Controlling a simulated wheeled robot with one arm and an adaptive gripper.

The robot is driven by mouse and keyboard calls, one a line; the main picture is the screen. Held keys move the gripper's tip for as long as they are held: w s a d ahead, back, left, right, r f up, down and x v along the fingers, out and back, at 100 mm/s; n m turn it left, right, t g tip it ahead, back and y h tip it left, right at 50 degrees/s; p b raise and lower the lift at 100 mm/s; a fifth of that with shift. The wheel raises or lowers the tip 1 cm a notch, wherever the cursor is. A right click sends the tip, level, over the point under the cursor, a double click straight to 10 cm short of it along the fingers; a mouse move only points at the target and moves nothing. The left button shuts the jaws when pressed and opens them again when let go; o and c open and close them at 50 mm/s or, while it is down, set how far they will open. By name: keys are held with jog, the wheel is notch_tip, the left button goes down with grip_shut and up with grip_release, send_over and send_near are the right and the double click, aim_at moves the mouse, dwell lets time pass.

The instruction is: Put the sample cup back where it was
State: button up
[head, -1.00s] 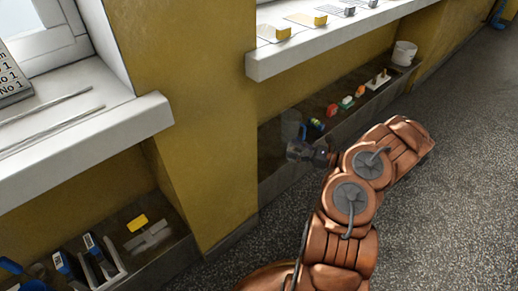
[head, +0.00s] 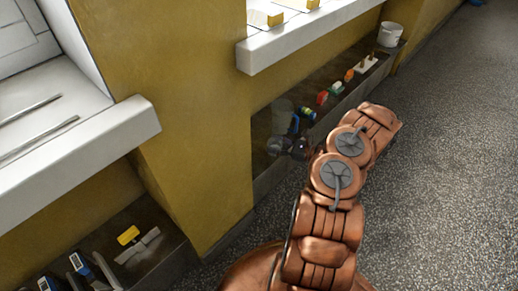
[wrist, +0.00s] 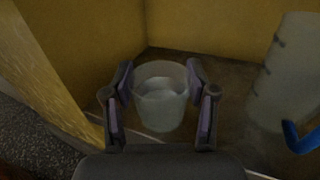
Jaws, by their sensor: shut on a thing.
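The sample cup (wrist: 160,97) is a clear, translucent cup, seen from above in the wrist view. My gripper (wrist: 160,88) is shut on it, with one finger pad on each side of its wall. The cup looks upright, over the brown floor of a recess near a corner of yellow walls. I cannot tell whether its base touches that floor. In the head view my gripper (head: 287,147) is at the near left end of the low dark ledge under the right window sill. The cup is not clearly visible there.
A tall translucent jug (wrist: 284,75) with a blue handle (wrist: 303,137) stands close on the right in the wrist view. Along the ledge are a blue item (head: 306,116), a red item (head: 322,98) and a white bucket (head: 391,34). The white sill (head: 300,42) overhangs above.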

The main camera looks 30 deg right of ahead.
jog(key=x, duration=0.2)
jog(key=b+x, duration=0.1)
jog(key=x, duration=0.3)
jog(key=shift+w+f, duration=0.2)
jog(key=shift+f, duration=0.05)
jog(key=shift+f+b, duration=0.95)
jog(key=shift+f, duration=0.85)
jog(key=shift+f, duration=0.1)
jog(key=shift+f, duration=0.3)
